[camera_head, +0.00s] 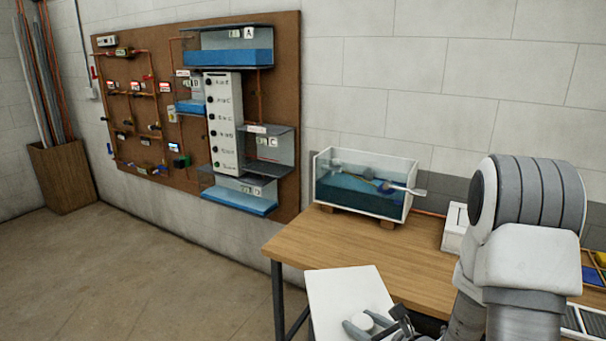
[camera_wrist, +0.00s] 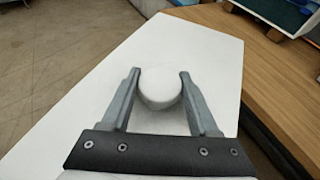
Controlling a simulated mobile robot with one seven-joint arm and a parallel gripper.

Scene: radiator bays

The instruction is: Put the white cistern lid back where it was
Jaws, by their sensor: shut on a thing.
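The white cistern lid (camera_head: 342,288) is a flat rectangular plate with a round white knob (camera_wrist: 161,85). My gripper (camera_head: 372,322) is shut on the knob, one finger on each side of it. In the wrist view my gripper (camera_wrist: 160,75) shows with the plate (camera_wrist: 90,85) spread beneath it. The lid is at the front left of the workbench, partly past its edge; it seems held in the air. The open-topped cistern (camera_head: 362,208) has clear walls and a white rim, with blue water and a float inside. Its corner shows in the wrist view (camera_wrist: 272,18).
The cistern stands on wooden blocks (camera_head: 388,226) at the back of the wooden workbench (camera_head: 315,240). A white box (camera_head: 456,228) is to its right. A brown pipe board (camera_head: 140,75) with tanks hangs on the wall. The bench between lid and cistern is clear.

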